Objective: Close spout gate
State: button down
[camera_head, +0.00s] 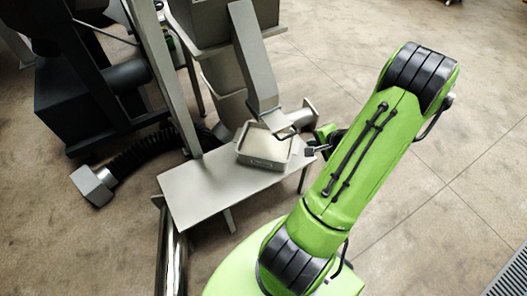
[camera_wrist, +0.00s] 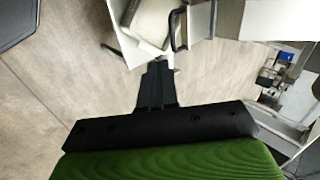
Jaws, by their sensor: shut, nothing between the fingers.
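The grey spout (camera_head: 252,58) slopes down from the machine and ends above a square tray of pale material (camera_head: 248,160). A dark looped handle (camera_head: 289,136) shows at the spout's lower end; I take it to be part of the gate. How far the gate is open cannot be told. My gripper (camera_head: 312,151) is at the right of the tray, partly hidden by my arm. In the wrist view my gripper (camera_wrist: 160,66) is shut and empty. The dark handle (camera_wrist: 173,30) is just beyond its fingertips, apparently apart from them. The tray also shows there (camera_wrist: 118,30).
The tray stands on a grey metal table (camera_head: 190,190). Open concrete floor lies to the right.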

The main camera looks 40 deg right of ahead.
jog(key=w+d+r+b+x, duration=0.1)
jog(key=b+x, duration=0.1)
jog(key=x, duration=1.1)
jog(key=shift+w+f+m+b, duration=0.2)
jog(key=shift+f+m+b, duration=0.1)
jog(key=shift+b, duration=0.1)
jog(key=shift+d, duration=0.1)
jog(key=w, duration=0.2)
jog(key=w+d, duration=0.1)
jog(key=w, duration=0.4)
jog(key=shift+w+d, duration=0.2)
jog(key=shift+d, duration=0.05)
